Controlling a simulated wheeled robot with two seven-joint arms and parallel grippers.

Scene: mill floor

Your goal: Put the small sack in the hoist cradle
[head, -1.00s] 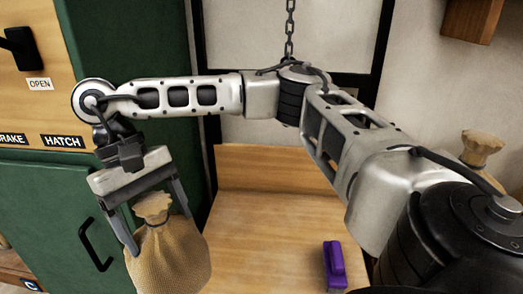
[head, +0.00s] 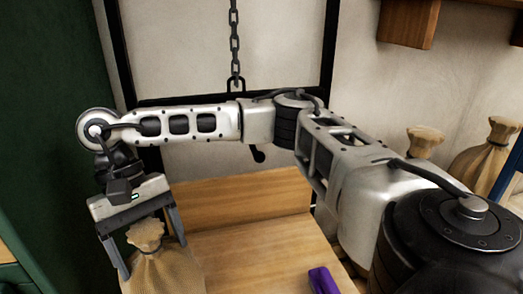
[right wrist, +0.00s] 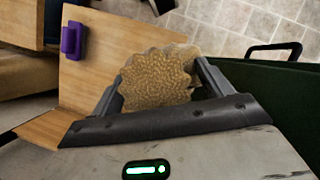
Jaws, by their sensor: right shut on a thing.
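My right gripper (head: 150,254) is shut on the small sack (head: 164,274), a tan burlap bag with a tied neck. The sack hangs upright between the two fingers, its lower part cut off by the picture's bottom edge. In the right wrist view, the sack's ruffled top (right wrist: 158,76) shows between the fingers (right wrist: 160,92). A wooden platform with an upright back board (head: 240,202) stands right of the sack, below a hanging chain (head: 234,40); it looks like the hoist cradle. Whether the sack overlaps its floor is unclear. My left gripper is not in view.
A purple object (head: 322,280) sits on the wooden surface, also in the right wrist view (right wrist: 73,40). A dark green cabinet (head: 50,120) stands at left. More sacks (head: 486,155) stand at right. A wooden box (head: 406,22) is on the wall, upper right.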

